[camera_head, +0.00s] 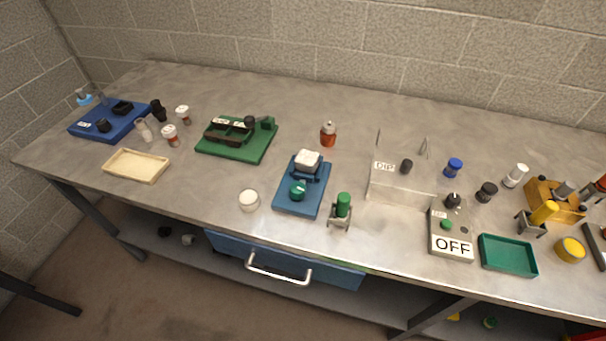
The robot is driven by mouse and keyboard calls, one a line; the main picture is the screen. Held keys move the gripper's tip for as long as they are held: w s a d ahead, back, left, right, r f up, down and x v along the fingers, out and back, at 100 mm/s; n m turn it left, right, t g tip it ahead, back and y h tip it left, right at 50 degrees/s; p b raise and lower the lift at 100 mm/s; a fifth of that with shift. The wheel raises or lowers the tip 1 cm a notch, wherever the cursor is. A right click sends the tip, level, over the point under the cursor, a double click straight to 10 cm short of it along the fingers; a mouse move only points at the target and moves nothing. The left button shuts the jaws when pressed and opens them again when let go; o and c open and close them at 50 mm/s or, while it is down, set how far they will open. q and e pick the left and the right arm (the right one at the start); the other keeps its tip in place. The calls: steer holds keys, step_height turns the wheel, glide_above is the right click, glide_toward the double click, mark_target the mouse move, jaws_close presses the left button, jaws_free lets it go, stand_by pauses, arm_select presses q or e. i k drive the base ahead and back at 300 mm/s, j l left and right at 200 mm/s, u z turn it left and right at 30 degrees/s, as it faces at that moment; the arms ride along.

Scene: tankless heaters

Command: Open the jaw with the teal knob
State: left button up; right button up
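A vise-like device with a blue base (288,207) stands near the middle of the bench. A round teal knob (297,188) sits on its front part. Behind the knob, a white block (307,159) sits at the dark blue jaw (301,171). I cannot tell from here whether the jaw grips the block. Neither my left nor my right gripper is in view.
A stand with a green-capped vial (343,206) is close at the right and a white round jar (249,200) at the left. A green-based device (237,150), an amber bottle (328,134) and a clear bath (400,190) stand around. The bench's back middle is clear.

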mark_target(297, 189)
steer(key=k+j+z, duration=0.15)
steer(key=z, duration=0.35)
steer(key=k+j+z, duration=0.1)
steer(key=k+z, duration=0.15)
steer(key=z, duration=0.25)
